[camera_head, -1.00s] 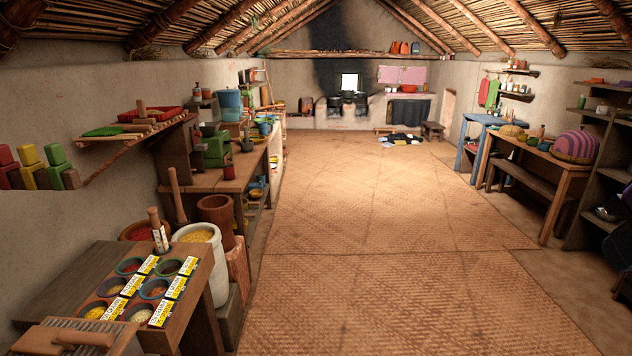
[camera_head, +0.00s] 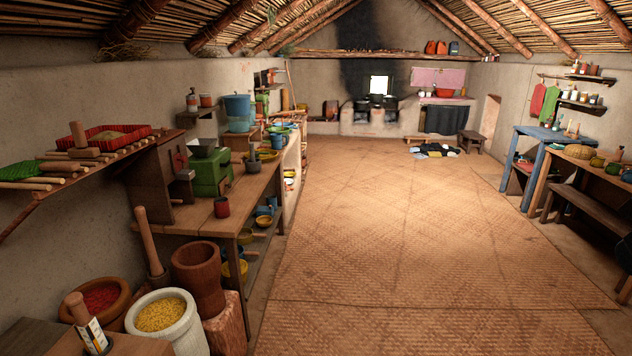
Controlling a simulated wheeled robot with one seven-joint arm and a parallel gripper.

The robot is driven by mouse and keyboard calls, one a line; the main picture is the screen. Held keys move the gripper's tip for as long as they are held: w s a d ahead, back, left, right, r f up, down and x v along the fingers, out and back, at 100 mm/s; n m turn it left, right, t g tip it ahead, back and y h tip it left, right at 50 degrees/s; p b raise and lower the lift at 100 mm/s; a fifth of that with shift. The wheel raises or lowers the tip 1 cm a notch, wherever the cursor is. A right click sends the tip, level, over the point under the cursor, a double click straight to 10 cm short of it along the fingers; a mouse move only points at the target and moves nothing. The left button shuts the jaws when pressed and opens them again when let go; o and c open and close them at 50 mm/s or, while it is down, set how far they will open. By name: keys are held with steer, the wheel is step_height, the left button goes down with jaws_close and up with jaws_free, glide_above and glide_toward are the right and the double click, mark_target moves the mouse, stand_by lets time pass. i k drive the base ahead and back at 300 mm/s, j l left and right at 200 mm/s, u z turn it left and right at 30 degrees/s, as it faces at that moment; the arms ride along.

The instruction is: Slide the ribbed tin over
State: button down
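I cannot make out a ribbed tin for certain at this distance. A small dark red cup (camera_head: 221,207) stands on the near end of the wooden side table (camera_head: 205,222) at the left; whether it is ribbed is too small to tell. Small jars (camera_head: 584,97) stand on the wall shelf at the right. My gripper is not in view.
Woven mats (camera_head: 400,240) cover the open floor down the middle. A bowl of yellow grain (camera_head: 170,335) and a wooden mortar (camera_head: 198,275) stand at the lower left. A blue table (camera_head: 545,133) and a bench (camera_head: 590,205) line the right side.

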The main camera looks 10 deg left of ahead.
mark_target(221, 204)
steer(key=i+l+u, duration=0.1)
steer(key=i+u, duration=0.3)
steer(key=i, duration=0.15)
steer(key=i+l+u, duration=0.25)
steer(key=i+u, duration=0.15)
steer(key=i+l+u, duration=0.4)
steer(key=i, duration=0.2)
steer(key=i+l+u, duration=0.25)
steer(key=u, duration=0.15)
steer(key=i+l+u, duration=0.55)
steer(key=l+u, duration=0.3)
steer(key=i+l+u, duration=0.15)
steer(key=l+u, duration=0.3)
